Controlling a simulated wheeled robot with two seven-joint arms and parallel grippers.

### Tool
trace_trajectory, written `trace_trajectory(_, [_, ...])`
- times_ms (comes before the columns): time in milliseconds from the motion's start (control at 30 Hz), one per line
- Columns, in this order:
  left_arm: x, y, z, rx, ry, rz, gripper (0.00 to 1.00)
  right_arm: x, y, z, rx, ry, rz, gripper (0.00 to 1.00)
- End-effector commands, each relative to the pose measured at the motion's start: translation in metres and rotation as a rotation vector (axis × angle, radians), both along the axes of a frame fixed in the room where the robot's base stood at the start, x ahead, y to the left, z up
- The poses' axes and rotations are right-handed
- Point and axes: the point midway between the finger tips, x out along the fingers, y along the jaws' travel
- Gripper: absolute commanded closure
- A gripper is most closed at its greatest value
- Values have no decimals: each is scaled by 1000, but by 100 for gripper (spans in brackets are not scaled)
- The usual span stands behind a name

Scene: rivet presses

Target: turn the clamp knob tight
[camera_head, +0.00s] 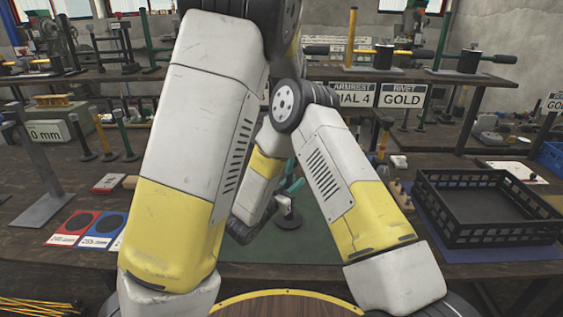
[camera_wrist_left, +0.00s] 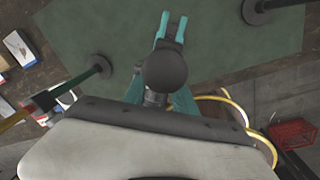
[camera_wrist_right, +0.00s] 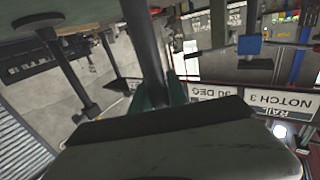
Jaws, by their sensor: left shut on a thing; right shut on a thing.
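In the left wrist view my left gripper (camera_wrist_left: 160,98) has its teal fingers on either side of a metallic stem under a round black knob (camera_wrist_left: 165,70). It is shut on that piece. A teal two-pronged part (camera_wrist_left: 172,27) lies just beyond; I cannot tell what it belongs to. In the right wrist view my right gripper (camera_wrist_right: 158,96) is shut on a dark round bar (camera_wrist_right: 144,45). In the head view, teal finger parts (camera_head: 293,187) show beside a small fixture on a round black base (camera_head: 288,221). My arms hide most of this spot, and the contact details are unclear.
A green mat (camera_head: 300,245) covers the middle of the bench. A black crate (camera_head: 490,240) stands at the right, and red and blue cards (camera_head: 74,228) lie at the left. Shelves with presses and signs (camera_head: 402,95) run behind.

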Motion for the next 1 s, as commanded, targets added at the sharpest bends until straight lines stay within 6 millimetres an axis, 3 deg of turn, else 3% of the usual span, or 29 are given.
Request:
trace_trajectory(567, [-1, 0, -1, 39, -25, 0, 100, 0, 0, 0, -1, -1, -1, 100])
trace_trajectory(600, [-1, 0, -1, 38, -25, 0, 65, 0, 0, 0, -1, -1, -1, 100])
trace_trajectory(700, [-1, 0, -1, 38, -25, 0, 46, 0, 0, 0, -1, -1, -1, 100])
trace_trajectory(1000, [-1, -1, 0, 37, -26, 0, 45, 0, 0, 0, -1, -1, -1, 100])
